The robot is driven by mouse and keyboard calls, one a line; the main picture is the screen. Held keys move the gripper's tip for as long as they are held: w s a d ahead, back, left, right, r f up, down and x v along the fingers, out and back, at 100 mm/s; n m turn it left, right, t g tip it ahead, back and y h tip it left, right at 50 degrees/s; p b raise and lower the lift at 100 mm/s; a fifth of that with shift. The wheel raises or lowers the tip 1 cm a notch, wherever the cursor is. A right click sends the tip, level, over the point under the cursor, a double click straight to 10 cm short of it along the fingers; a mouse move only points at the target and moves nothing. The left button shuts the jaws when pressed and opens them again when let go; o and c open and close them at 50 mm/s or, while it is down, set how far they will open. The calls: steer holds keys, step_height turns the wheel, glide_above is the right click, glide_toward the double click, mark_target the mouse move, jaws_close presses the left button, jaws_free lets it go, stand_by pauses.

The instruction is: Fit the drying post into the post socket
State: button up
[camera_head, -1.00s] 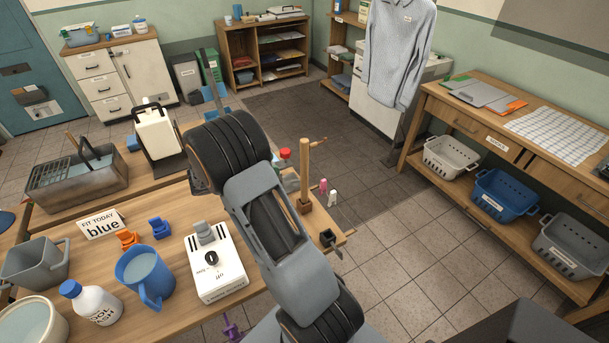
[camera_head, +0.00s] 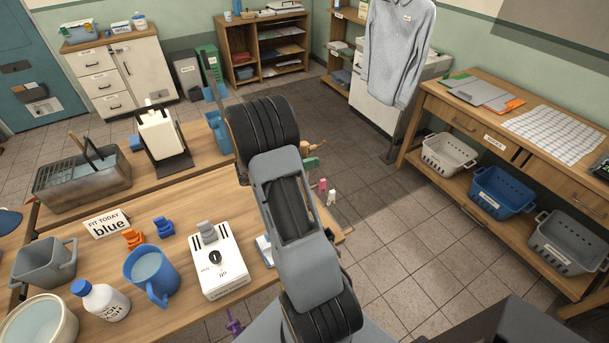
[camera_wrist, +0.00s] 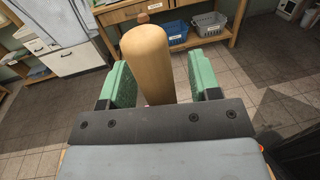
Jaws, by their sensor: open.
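The drying post, a light wooden round post (camera_wrist: 147,50), stands between the two green jaw pads of my gripper (camera_wrist: 159,78) in the wrist view. A small brown peg shows at its far end. The jaws are open, with a visible gap at the right pad; contact at the left pad is unclear. In the head view the post's top (camera_head: 304,148) and a green pad of my gripper (camera_head: 311,163) show just past my arm. The rest of the post and the post socket are hidden behind my arm.
On the bench are a white box with a dial (camera_head: 217,262), a blue jug (camera_head: 150,275), a "FIT TODAY blue" sign (camera_head: 106,223), and orange and blue clips. Pink and white small items (camera_head: 331,197) stand near the bench's right end. Open tiled floor lies to the right.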

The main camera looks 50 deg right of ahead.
steer(key=shift+s+d, duration=0.1)
steer(key=shift+d, duration=0.15)
steer(key=shift+c, duration=0.2)
jaws_close()
